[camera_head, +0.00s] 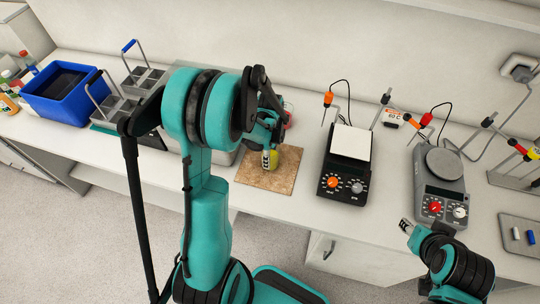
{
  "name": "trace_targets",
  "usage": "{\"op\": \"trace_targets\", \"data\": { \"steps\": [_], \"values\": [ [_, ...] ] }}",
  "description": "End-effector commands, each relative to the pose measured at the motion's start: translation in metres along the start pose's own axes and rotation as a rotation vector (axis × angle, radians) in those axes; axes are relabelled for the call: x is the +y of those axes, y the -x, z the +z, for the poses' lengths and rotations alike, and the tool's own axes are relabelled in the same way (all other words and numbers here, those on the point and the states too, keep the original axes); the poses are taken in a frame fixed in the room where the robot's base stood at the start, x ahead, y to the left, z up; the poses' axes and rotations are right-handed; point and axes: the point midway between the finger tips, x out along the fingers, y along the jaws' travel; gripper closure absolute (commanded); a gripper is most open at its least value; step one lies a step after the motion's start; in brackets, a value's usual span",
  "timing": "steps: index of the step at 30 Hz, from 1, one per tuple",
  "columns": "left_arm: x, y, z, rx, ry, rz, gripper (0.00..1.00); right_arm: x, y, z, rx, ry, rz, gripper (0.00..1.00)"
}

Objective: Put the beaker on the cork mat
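The cork mat (285,180) is a square brown mat on the counter, left of the black-and-white hotplate. The beaker (273,158), with yellow-green contents, is over the back part of the mat. I cannot tell if its base touches the mat. My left gripper (268,150) reaches down from above with its fingers at the beaker. The arm hides much of the hand, so its grip on the beaker is unclear. My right gripper (405,226) is over the counter's front edge, near the grey hotplate, away from the beaker. Its finger opening is too small to judge.
The black-and-white hotplate (349,143) and the grey stirrer with a round plate (445,163) stand right of the mat, with stands and cables behind. A blue bin (65,105) and metal racks (147,80) stand at left. A grey tray (520,247) lies at far right.

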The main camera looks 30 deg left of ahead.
Motion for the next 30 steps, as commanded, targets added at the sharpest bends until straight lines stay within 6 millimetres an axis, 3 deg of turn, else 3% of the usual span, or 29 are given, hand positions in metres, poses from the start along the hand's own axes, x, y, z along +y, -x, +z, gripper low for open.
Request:
{"op": "trace_targets", "data": {
  "steps": [9, 10, 12, 23, 26, 30],
  "values": [
    [0.000, -0.003, 0.000, 0.000, 0.000, 0.000, 0.81, 0.000, -0.003, 0.002, 0.000, 0.000, 0.000, 0.60],
    [0.000, -0.003, 0.000, 0.000, 0.000, 0.000, 0.40, 0.000, -0.003, 0.002, 0.000, 0.000, 0.000, 0.60],
    [0.000, -0.002, 0.000, 0.000, 0.000, 0.000, 0.22, 0.000, -0.002, 0.002, 0.000, 0.000, 0.000, 0.60],
    [0.000, 0.001, 0.000, 0.000, 0.000, 0.000, 0.22, 0.000, 0.000, 0.000, 0.000, 0.000, 0.000, 0.60],
    [0.000, 0.010, 0.000, 0.000, 0.000, 0.000, 0.22, 0.000, 0.003, -0.002, 0.000, 0.000, 0.000, 0.60],
    [0.001, 0.038, 0.000, 0.000, 0.000, 0.000, 0.22, 0.000, 0.009, -0.006, 0.000, 0.000, 0.000, 0.60]
  ]
}}
